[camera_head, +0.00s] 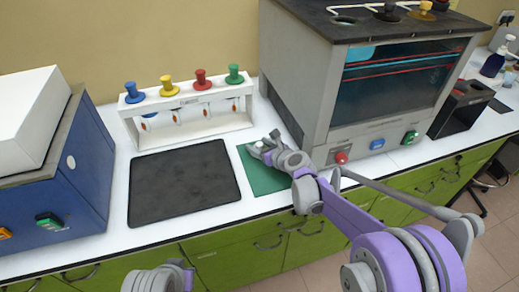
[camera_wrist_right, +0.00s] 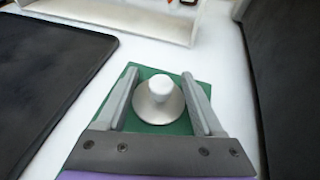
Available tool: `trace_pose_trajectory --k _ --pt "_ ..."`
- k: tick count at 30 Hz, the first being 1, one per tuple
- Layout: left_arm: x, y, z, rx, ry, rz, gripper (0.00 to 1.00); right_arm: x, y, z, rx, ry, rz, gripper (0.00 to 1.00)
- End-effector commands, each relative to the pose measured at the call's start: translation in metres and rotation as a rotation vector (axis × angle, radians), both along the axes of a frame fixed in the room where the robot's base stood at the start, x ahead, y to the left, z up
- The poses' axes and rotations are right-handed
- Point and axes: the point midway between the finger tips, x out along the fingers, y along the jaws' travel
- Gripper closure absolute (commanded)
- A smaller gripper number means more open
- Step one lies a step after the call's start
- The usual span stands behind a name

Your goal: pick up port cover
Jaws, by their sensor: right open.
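The port cover (camera_wrist_right: 158,100) is a round metallic disc with a white knob on top. It sits on a green mat (camera_head: 264,180) on the white bench. In the head view the cover is mostly hidden by my right gripper (camera_head: 262,147). In the right wrist view my right gripper (camera_wrist_right: 160,90) is open, with one finger on each side of the cover and visible gaps between. Part of my left arm shows at the bottom of the head view, but its fingers cannot be made out.
A black mat (camera_head: 184,184) lies left of the green one. A white rack (camera_head: 190,112) with colored stoppers stands behind. A grey machine with a glass window (camera_head: 400,85) stands close on the right. A blue machine (camera_head: 70,190) stands at the left.

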Motion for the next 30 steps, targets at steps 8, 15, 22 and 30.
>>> trace_pose_trajectory --k 8,15,22,30 --pt "0.0 0.0 0.002 0.0 -0.001 0.0 1.0 0.02 0.013 -0.011 -0.001 -0.001 -0.001 0.31" --pt "0.0 0.0 0.002 0.0 -0.001 0.0 1.0 0.02 0.012 -0.011 -0.001 -0.001 0.0 0.4" --pt "0.0 0.0 0.002 0.0 -0.001 0.0 1.0 0.02 0.012 -0.011 -0.001 -0.001 0.0 0.82" --pt "0.0 0.0 0.002 0.0 -0.001 0.0 1.0 0.02 0.012 -0.011 -0.001 -0.001 0.0 1.0"
